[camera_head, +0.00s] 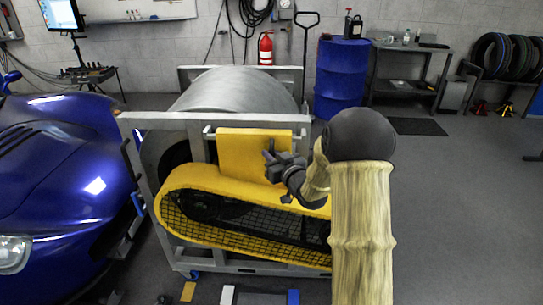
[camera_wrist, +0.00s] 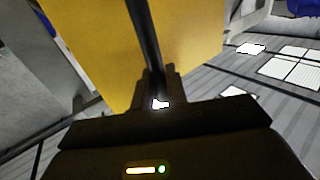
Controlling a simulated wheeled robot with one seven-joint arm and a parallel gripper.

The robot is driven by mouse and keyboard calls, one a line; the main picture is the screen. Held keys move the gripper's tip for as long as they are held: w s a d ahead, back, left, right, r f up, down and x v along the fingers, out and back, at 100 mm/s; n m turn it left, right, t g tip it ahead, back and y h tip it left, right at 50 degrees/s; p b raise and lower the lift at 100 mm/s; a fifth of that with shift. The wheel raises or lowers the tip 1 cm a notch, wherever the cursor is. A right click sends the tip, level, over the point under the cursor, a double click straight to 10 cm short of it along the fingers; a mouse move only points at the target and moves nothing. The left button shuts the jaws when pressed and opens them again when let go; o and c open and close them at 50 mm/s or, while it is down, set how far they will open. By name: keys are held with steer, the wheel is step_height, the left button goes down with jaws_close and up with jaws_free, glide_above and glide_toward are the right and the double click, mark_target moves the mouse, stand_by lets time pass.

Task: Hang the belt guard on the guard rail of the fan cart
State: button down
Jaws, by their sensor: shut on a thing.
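The belt guard (camera_head: 190,177) is a yellow rounded housing with black mesh and a flat yellow upper plate, on the near side of the fan cart. My gripper (camera_head: 272,158) is in front of the upper plate. In the wrist view, my gripper (camera_wrist: 160,97) is shut on the guard's dark bar-like handle (camera_wrist: 143,35), with the yellow plate behind it. The guard rail (camera_head: 209,132) is a pale bar; its ends show on both sides of the plate's top edge. Whether the guard's weight rests on the rail cannot be told. My arm hides the guard's right end.
The fan cart's grey frame (camera_head: 150,121) holds a large metal drum (camera_head: 235,90). A blue car (camera_head: 60,165) stands close on the left. A blue barrel (camera_head: 342,80), fire extinguisher (camera_head: 265,48) and workbench (camera_head: 410,85) are at the back. The floor at right is clear.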

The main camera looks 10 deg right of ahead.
steer(key=shift+f, duration=0.2)
steer(key=c, duration=1.3)
jaws_free()
steer(key=shift+c, duration=0.2)
steer(key=shift+f, duration=0.2)
steer(key=b+v, duration=0.1)
steer(key=v, duration=1.6)
steer(key=shift+s+r, duration=0.2)
steer(key=shift+r, duration=0.05)
